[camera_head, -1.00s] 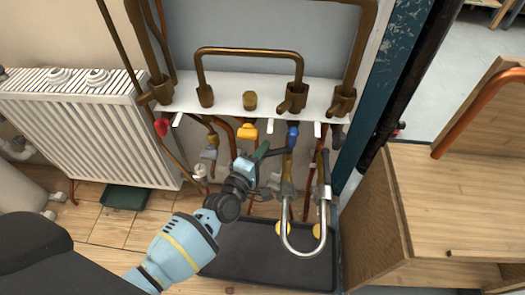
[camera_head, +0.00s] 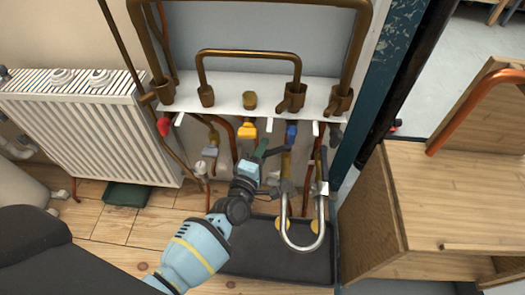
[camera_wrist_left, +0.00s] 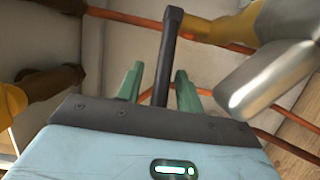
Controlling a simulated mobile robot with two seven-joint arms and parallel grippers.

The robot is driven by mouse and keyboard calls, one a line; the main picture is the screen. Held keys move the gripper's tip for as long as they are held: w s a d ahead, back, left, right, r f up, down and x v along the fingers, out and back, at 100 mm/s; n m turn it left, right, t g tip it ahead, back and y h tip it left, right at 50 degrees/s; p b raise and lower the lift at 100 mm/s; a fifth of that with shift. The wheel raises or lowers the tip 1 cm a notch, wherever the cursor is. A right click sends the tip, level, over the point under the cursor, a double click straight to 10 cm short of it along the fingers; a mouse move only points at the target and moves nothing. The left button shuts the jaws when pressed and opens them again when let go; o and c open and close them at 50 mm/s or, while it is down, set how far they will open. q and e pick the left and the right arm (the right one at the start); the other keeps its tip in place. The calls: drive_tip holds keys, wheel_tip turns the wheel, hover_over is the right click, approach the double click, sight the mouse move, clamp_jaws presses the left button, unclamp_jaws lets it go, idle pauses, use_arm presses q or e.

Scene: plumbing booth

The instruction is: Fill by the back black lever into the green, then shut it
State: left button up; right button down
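My left gripper (camera_head: 260,152), light blue with green fingers, is among the pipes below the white shelf. In the left wrist view a black lever-like bar (camera_wrist_left: 168,60) stands between the two fingers (camera_wrist_left: 158,88), with a gap on each side, so the gripper looks open around it. In the head view a dark lever (camera_head: 278,151) shows just right of the fingertips. A chrome U-shaped spout (camera_head: 303,247) hangs to the right of the gripper; its metal also shows in the left wrist view (camera_wrist_left: 265,80). A green flat box (camera_head: 127,194) lies on the floor below the radiator. My right gripper is out of view.
A black tray (camera_head: 262,262) lies on the floor under the spout. Red (camera_head: 163,126), yellow (camera_head: 247,130) and blue (camera_head: 291,132) valve parts sit under the white shelf (camera_head: 225,94). A white radiator (camera_head: 85,130) is left, a wooden cabinet (camera_head: 450,195) right.

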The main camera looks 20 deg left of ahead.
use_arm(q)
drive_tip(key=shift+s, duration=0.1)
drive_tip(key=shift+s, duration=0.4)
drive_tip(key=s+p, duration=0.2)
drive_tip(key=s, duration=0.4)
drive_tip(key=shift+s, duration=0.4)
drive_tip(key=shift+a, duration=0.1)
